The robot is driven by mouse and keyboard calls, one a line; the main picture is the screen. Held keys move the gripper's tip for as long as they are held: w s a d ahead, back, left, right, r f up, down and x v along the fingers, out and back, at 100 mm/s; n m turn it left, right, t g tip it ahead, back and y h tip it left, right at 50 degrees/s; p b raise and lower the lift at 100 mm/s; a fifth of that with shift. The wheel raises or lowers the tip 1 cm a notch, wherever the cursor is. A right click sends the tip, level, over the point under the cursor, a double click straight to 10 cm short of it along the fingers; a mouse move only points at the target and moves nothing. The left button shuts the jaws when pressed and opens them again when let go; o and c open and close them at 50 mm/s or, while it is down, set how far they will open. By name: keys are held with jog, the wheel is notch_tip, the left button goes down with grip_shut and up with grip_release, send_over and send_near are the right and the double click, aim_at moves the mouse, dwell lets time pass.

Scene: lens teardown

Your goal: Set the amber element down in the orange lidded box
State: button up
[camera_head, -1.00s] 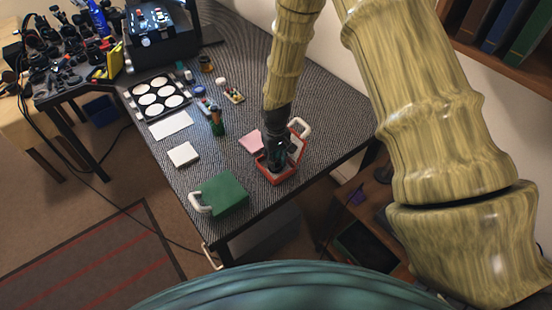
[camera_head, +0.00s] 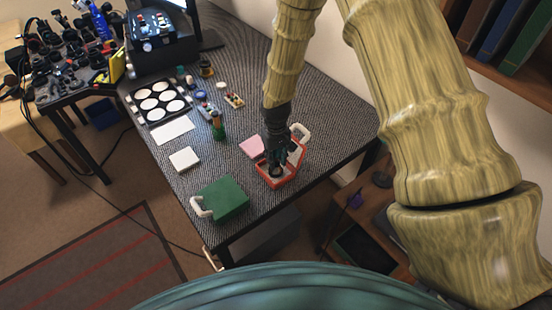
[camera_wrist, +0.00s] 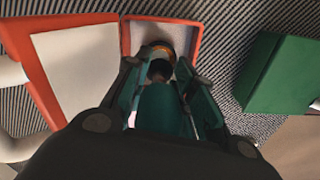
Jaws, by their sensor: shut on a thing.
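The orange lidded box (camera_head: 281,184) stands open near the front right edge of the table. Its lid (camera_head: 298,151) is swung back to the right, with a pale handle. My gripper (camera_head: 276,171) points down into the box. In the wrist view my gripper (camera_wrist: 160,80) is shut on the amber element (camera_wrist: 157,50), a small dark round piece with an amber band, mostly hidden between the fingers. It is inside the outline of the orange box (camera_wrist: 126,38); whether it touches the floor I cannot tell. The open lid (camera_wrist: 85,68) lies left there.
A green box (camera_head: 222,197) with a white handle stands left of the orange box; it shows at right in the wrist view (camera_wrist: 284,76). A pink pad (camera_head: 250,147), a white block (camera_head: 184,158) and a green bottle (camera_head: 218,130) stand farther back.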

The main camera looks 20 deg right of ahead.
jog(key=shift+r+p, duration=2.1)
jog(key=shift+r, duration=1.25)
jog(key=shift+m, duration=0.7)
jog(key=s+f+b, duration=0.2)
jog(key=s, duration=0.1)
jog(key=s+a+f+b, duration=0.1)
jog(key=s+f+b, duration=0.2)
jog(key=shift+a+b, duration=0.2)
jog(key=shift+b, duration=0.1)
jog(key=shift+s+a+f, duration=0.1)
jog(key=shift+s, duration=0.2)
